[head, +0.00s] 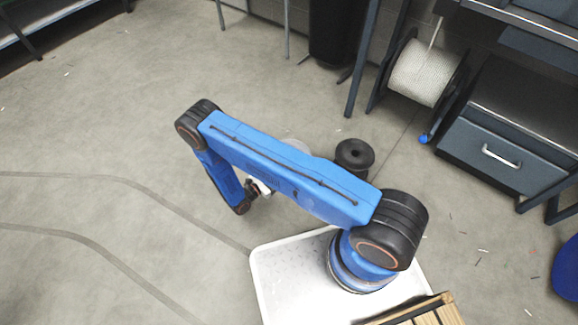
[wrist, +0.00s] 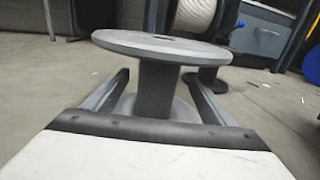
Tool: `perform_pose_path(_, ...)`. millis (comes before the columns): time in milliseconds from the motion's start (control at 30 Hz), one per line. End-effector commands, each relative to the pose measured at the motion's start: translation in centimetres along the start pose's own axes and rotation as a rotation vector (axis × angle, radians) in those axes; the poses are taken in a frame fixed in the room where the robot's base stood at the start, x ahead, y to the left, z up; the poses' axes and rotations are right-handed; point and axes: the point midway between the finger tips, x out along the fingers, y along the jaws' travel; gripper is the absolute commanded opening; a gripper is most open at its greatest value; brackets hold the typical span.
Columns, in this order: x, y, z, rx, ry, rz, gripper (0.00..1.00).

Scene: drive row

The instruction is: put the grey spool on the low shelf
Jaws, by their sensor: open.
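The grey spool (wrist: 155,88) stands upright on the floor in the wrist view, its wide top flange nearest my camera. My gripper (wrist: 156,80) is open, with one finger on each side of the spool's core, below the top flange. I cannot tell whether the fingers touch it. In the head view only a pale edge of the spool (head: 297,145) shows behind my blue arm, and my gripper (head: 260,188) is mostly hidden. A low grey shelf or bench (head: 45,15) is at the top left; I cannot tell if it is the low shelf.
A black spool (head: 355,154) stands on the floor just beyond the grey one. A white cable reel (head: 425,72) and a drawer cabinet (head: 500,158) are at the right. A dark bin (head: 330,30) is at the back. The floor at the left is clear.

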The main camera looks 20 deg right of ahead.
Motion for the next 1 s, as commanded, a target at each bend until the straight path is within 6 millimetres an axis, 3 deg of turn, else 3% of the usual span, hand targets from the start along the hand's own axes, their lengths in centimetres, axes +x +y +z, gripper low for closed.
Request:
perform_pose_path(200,3.1,-0.1,0.0,-0.002,0.0,-0.001,0.78)
perform_pose_path(567,4.9,0.0,-0.1,-0.001,-0.001,-0.001,0.78)
perform_pose_path(800,8.0,0.2,-0.2,-0.001,-0.001,-0.003,0.78)
perform_pose_path(1000,9.2,0.2,-0.2,0.0,0.0,0.0,0.78)
